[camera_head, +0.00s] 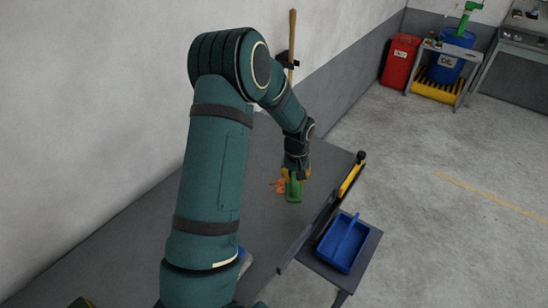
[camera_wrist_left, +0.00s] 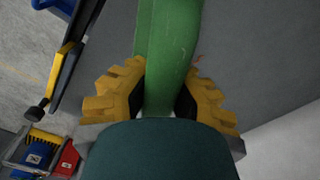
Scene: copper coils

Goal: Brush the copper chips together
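Copper chips (camera_head: 277,186) lie as a small orange cluster on the grey bench top, just left of a green brush (camera_head: 294,192). My left gripper (camera_head: 295,174) is shut on the brush, which is low over the bench; I cannot tell whether it touches the surface. In the left wrist view the yellow fingers (camera_wrist_left: 159,95) sit on both sides of the green brush handle (camera_wrist_left: 168,50). A thin orange sliver shows beside the handle there; most chips are hidden. My right gripper is not in view.
A blue tray (camera_head: 343,243) sits on a lower dark stand at the bench's right edge. A black and yellow bar (camera_head: 351,178) stands along that edge. A wall bounds the bench at left. A red bin (camera_head: 400,59) and blue drum (camera_head: 449,58) are far off.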

